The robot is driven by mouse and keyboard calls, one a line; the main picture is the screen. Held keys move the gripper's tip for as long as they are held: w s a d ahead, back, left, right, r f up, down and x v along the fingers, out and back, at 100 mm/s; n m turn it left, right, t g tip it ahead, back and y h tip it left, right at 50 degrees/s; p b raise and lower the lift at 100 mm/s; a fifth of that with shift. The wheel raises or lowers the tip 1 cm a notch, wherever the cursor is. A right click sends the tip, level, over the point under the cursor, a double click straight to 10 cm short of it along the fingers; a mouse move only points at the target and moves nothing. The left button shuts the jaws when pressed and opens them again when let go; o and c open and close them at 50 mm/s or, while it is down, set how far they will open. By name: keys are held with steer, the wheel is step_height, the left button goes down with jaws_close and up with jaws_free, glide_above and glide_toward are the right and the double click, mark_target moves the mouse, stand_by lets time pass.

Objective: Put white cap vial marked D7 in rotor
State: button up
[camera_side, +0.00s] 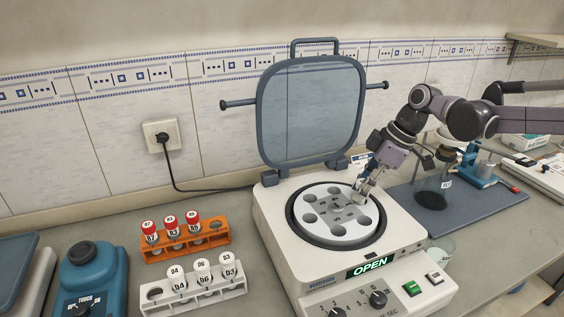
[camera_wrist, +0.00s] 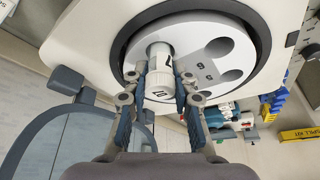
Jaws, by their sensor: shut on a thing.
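My gripper (camera_side: 362,192) is over the back right part of the rotor (camera_side: 322,232) of the white centrifuge. In the wrist view my gripper (camera_wrist: 160,88) is shut on a white cap vial (camera_wrist: 159,72). The cap side shows a dark mark that looks like a 7; the rest is hard to read. The vial is at the rotor's edge in that view, and I cannot tell whether its lower end is in a hole. The other visible rotor holes look empty. In the side view the vial is mostly hidden by my fingers.
The centrifuge lid (camera_side: 312,110) stands open and the display (camera_side: 370,267) reads OPEN. A white rack (camera_side: 200,296) holds white cap vials, with its left slot empty. An orange rack (camera_side: 190,245) holds red cap vials. A blue mixer (camera_side: 92,275) stands at the left.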

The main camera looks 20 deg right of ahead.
steer(key=shift+f, duration=0.1)
steer(key=o, duration=1.1)
steer(key=shift+c, duration=0.2)
steer(key=shift+r, duration=3.5)
